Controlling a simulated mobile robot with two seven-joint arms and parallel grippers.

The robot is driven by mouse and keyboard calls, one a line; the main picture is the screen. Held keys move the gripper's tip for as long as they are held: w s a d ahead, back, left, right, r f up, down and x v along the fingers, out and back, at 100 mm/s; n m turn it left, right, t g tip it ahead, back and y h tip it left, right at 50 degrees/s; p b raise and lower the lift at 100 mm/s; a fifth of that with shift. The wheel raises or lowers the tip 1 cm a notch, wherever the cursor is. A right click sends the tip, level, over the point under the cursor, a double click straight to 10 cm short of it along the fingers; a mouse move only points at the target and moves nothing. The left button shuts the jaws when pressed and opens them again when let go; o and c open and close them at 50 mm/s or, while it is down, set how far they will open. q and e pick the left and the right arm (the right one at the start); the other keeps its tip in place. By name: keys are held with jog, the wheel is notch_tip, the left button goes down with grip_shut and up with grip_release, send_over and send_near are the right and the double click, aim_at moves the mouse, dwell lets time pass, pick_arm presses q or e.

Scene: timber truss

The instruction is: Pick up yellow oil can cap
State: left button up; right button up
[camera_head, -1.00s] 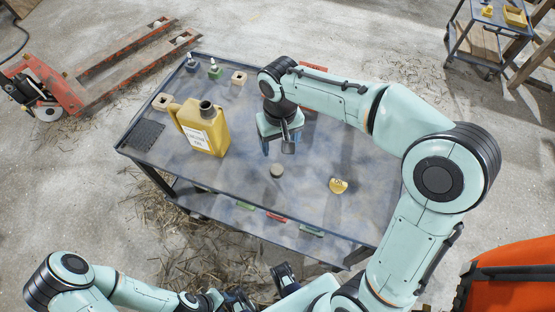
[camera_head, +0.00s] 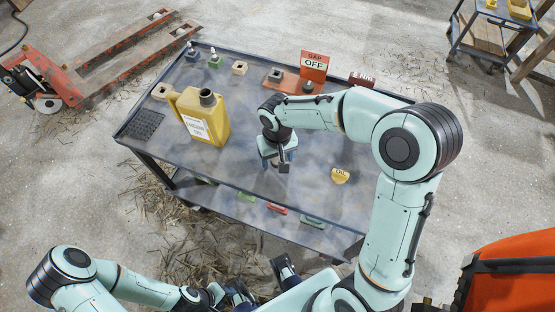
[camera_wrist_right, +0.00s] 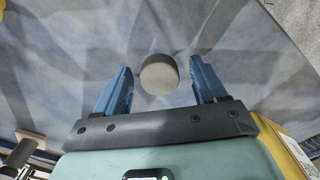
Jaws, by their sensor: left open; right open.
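A yellow oil can (camera_head: 203,117) stands upright on the left part of the blue-grey cart top, with a dark neck. A small round grey-green piece, possibly its cap, shows in the right wrist view (camera_wrist_right: 159,74). My right gripper (camera_head: 276,165) is open and low over the cart top, right of the can. In the wrist view this piece lies between and slightly beyond its fingertips, apart from them; in the head view the gripper hides it. A yellow disc marked OIL (camera_head: 340,176) lies further right. My left gripper (camera_head: 262,281) is open and empty in front of the cart.
On the cart (camera_head: 240,182), a sign reading OFF (camera_head: 314,66) and a red-brown block (camera_head: 362,79) stand at the back. Small blocks (camera_head: 239,68) and a black ribbed mat (camera_head: 144,124) are at the left. Bare top surrounds the right gripper.

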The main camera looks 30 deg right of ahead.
jog(key=c, duration=1.2)
jog(key=shift+o, duration=0.2)
notch_tip(320, 180, up, 20)
jog(key=p, duration=0.3)
